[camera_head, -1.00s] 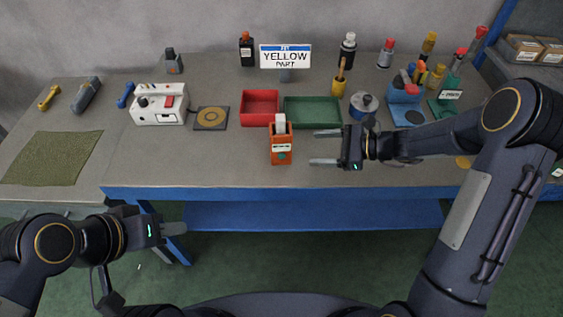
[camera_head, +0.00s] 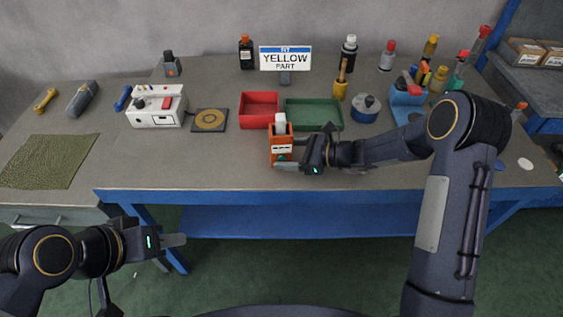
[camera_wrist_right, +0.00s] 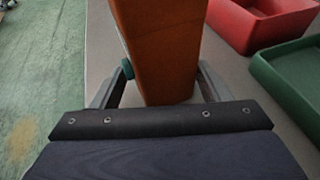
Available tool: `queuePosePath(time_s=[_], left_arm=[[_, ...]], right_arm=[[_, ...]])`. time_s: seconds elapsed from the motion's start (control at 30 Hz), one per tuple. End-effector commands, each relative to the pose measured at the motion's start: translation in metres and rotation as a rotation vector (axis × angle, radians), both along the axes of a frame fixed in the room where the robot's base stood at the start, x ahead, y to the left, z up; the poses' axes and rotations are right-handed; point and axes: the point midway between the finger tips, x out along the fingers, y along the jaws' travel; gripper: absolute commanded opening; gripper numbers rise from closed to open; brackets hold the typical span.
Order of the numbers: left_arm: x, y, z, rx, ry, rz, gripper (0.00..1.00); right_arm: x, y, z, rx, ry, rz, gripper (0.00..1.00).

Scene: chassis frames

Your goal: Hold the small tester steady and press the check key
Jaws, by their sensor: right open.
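The small tester (camera_head: 281,149), an orange upright box with a white top and a pale label, stands near the front edge of the table. My right gripper (camera_head: 298,150) is at its right side, with one finger across its lower front. In the right wrist view the orange body (camera_wrist_right: 160,45) stands between the two open fingers (camera_wrist_right: 157,88), and I see gaps beside it. A green round key (camera_wrist_right: 127,69) sticks out of its left face there, close to the left finger. My left gripper (camera_head: 174,240) is empty, low before the table; its finger gap cannot be made out.
A red tray (camera_head: 259,121) and a green tray (camera_head: 313,126) lie behind the tester. A white device with a red button (camera_head: 156,120) and a dark pad (camera_head: 210,129) are to the left. The table front left of the tester is clear.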

Motion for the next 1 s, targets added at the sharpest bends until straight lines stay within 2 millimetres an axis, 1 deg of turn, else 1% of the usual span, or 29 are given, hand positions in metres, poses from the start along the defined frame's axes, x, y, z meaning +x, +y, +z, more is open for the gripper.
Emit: queuePosePath(time_s=[0.03, 0.2, 0.47, 0.5, 0.6, 1.0], left_arm=[[0.0, 0.0, -0.0041, 0.0, 0.0, 0.0, 0.36], [0.0, 0.0, -0.0064, 0.0, 0.0, 0.0, 0.36], [0.0, 0.0, -0.006, 0.0, 0.0, 0.0, 0.36], [0.0, 0.0, -0.006, 0.0, 0.0, 0.0, 0.36], [0.0, 0.0, -0.006, 0.0, 0.0, 0.0, 0.36], [0.0, 0.0, -0.0062, 0.0, 0.0, 0.0, 0.36]], right_arm=[[0.0011, 0.0042, -0.003, 0.001, -0.001, 0.001, 0.7], [0.0034, 0.011, -0.0034, 0.0, 0.0, 0.0, 0.7], [0.0036, 0.0118, -0.0031, 0.0, 0.0, 0.0, 0.7], [0.0036, 0.0117, -0.0031, 0.0, 0.0, 0.0, 0.68], [0.0036, 0.0116, -0.0032, 0.0, 0.0, 0.0, 0.55], [0.0035, 0.0113, -0.0034, -0.001, 0.0, 0.0, 0.54]])
